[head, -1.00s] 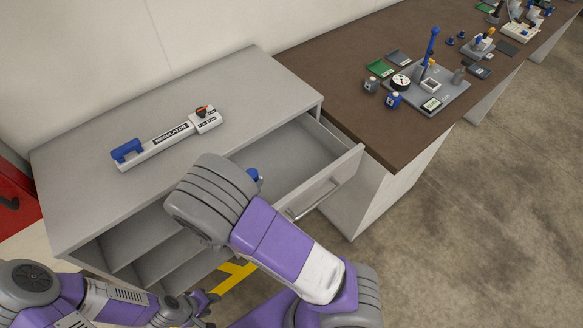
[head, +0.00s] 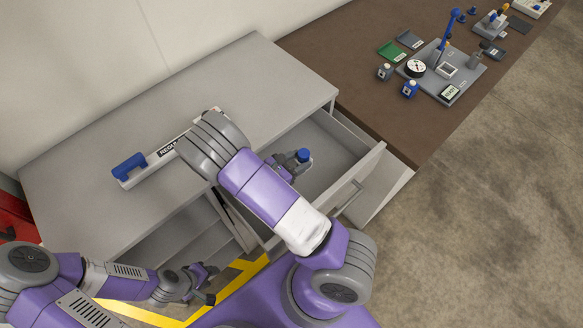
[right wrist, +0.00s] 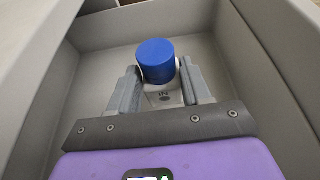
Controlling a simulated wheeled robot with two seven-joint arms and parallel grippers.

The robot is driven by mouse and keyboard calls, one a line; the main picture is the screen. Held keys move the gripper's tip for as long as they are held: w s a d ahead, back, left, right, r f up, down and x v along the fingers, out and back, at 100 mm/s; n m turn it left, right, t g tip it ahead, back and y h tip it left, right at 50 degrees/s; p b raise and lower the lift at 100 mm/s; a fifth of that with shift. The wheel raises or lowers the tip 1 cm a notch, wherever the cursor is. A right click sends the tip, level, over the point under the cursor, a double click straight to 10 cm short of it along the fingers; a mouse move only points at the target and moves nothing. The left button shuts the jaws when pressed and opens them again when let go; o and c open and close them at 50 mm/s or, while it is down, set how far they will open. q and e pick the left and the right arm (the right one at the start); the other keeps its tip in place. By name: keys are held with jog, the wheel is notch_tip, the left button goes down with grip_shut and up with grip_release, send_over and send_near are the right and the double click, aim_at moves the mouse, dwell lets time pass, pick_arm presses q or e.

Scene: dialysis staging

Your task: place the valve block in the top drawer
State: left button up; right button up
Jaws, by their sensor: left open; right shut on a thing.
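The valve block (right wrist: 163,95) is a pale block with a blue round cap, seen in the right wrist view between my fingers. My right gripper (right wrist: 165,88) is shut on it. In the head view the blue cap (head: 303,155) shows beside my right gripper (head: 292,165), over the open top drawer (head: 340,152). In the right wrist view the drawer's walls (right wrist: 262,70) rise around the block; I cannot tell whether it touches the drawer floor. My left gripper (head: 207,284) is open and empty, low in front of the cabinet.
A regulator tool (head: 130,168) with a blue end lies on the grey cabinet top (head: 90,160), partly behind my right arm. The brown bench (head: 370,60) at right holds a grey fixture plate (head: 465,78) and several small parts. Open shelves (head: 190,240) lie below the cabinet top.

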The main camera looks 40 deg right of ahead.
jog(key=shift+f+b, duration=0.7)
jog(key=shift+f, duration=2.15)
jog(key=shift+f, duration=0.15)
jog(key=o, duration=1.4)
jog(key=shift+r, duration=0.25)
jog(key=p+v, duration=0.2)
jog(key=v, duration=1)
